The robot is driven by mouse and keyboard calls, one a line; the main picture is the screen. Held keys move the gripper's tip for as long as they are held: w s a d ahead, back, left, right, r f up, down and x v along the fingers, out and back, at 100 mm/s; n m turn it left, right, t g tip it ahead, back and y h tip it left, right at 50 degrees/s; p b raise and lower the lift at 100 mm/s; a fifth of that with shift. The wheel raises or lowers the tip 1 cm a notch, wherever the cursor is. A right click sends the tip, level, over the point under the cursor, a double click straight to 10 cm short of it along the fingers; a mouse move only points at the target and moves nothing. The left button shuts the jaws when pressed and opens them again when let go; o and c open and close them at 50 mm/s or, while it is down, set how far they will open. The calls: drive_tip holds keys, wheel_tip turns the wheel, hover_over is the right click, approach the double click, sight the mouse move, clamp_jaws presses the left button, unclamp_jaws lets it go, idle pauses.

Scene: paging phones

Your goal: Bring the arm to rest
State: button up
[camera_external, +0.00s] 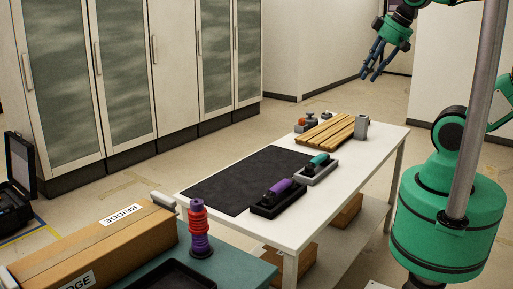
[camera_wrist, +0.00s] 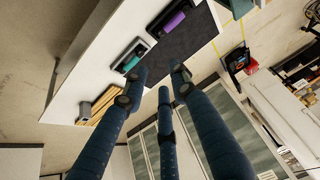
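My gripper (camera_external: 371,75) hangs in the air at the upper right of the external view, above and behind the white table's far end. Its three dark blue fingers are spread apart with nothing between them. The wrist view also shows the open fingers (camera_wrist: 157,84), with the table beyond. A purple handset (camera_external: 277,188) lies in a black cradle (camera_external: 281,206) on the white table (camera_external: 318,212). A teal handset (camera_external: 319,160) lies in a grey cradle (camera_external: 319,173) behind it. In the wrist view both handsets, purple (camera_wrist: 173,21) and teal (camera_wrist: 131,63), are apart from the fingers.
A black mat (camera_external: 232,183), a slatted wooden board (camera_external: 327,131) and a grey block (camera_external: 361,127) are on the white table. A cardboard box (camera_external: 95,243) and a red-and-purple stack (camera_external: 199,224) stand at front left. Tall cabinets (camera_external: 118,80) line the back. Air around the gripper is clear.

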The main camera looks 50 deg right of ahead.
wheel_tip(320, 180, down, 4)
drive_tip(key=b, duration=0.4)
drive_tip(key=shift+r, duration=0.1)
idle(1.2)
